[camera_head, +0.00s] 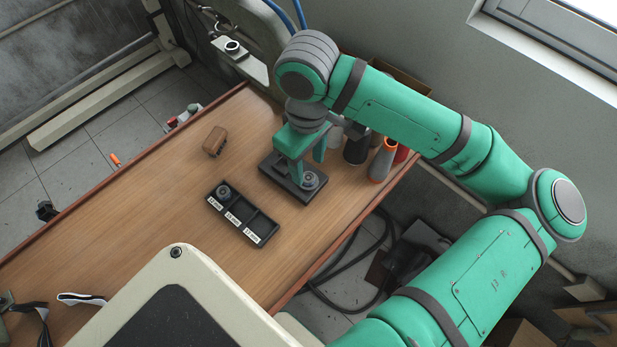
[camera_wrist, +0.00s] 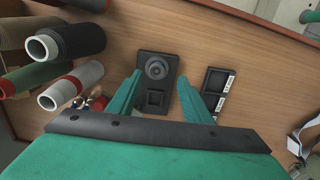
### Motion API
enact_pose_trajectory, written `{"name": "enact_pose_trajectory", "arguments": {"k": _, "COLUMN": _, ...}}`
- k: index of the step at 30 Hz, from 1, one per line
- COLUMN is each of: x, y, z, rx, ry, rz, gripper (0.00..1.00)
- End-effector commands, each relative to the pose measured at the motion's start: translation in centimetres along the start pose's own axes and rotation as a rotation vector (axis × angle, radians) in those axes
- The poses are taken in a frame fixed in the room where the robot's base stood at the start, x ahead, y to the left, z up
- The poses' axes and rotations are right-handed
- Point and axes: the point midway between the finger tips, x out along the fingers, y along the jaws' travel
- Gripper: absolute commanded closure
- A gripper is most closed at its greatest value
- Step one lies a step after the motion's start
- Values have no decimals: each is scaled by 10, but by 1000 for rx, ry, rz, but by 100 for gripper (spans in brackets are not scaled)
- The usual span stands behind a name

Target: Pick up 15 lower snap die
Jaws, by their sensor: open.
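My gripper (camera_head: 304,165) is open and points down over a dark rectangular block (camera_head: 270,168) on the wooden table. A round grey die (camera_head: 310,180) with a central hole sits at one end of the block. In the wrist view, this die (camera_wrist: 156,67) lies between my two open fingertips (camera_wrist: 160,78), with no visible contact. The block's other end has a square recess (camera_wrist: 154,98). A second round die (camera_head: 223,192) sits in the upper-left compartment of a black labelled tray (camera_head: 250,206).
A brown block (camera_head: 214,141) lies on the table. Black-and-white straps (camera_head: 80,299) lie at the near left. Bare table lies around the tray (camera_wrist: 217,80).

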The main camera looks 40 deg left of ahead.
Motion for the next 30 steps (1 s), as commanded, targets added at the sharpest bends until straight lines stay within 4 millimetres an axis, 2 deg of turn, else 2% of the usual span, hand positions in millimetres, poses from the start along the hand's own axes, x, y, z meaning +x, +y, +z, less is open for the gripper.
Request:
{"name": "enact_pose_trajectory", "arguments": {"k": 5, "x": 10, "y": 1, "z": -2, "rx": 0, "ry": 1, "rz": 0, "gripper": 55}}
{"name": "enact_pose_trajectory", "arguments": {"k": 15, "x": 52, "y": 6, "z": -9, "rx": 0, "ry": 2, "rz": -1, "gripper": 55}}
{"name": "enact_pose_trajectory", "arguments": {"k": 24, "x": 55, "y": 6, "z": -9, "rx": -1, "ry": 2, "rz": 0, "gripper": 55}}
{"name": "enact_pose_trajectory", "arguments": {"k": 30, "x": 55, "y": 6, "z": -9, "rx": -1, "ry": 2, "rz": 0, "gripper": 100}}
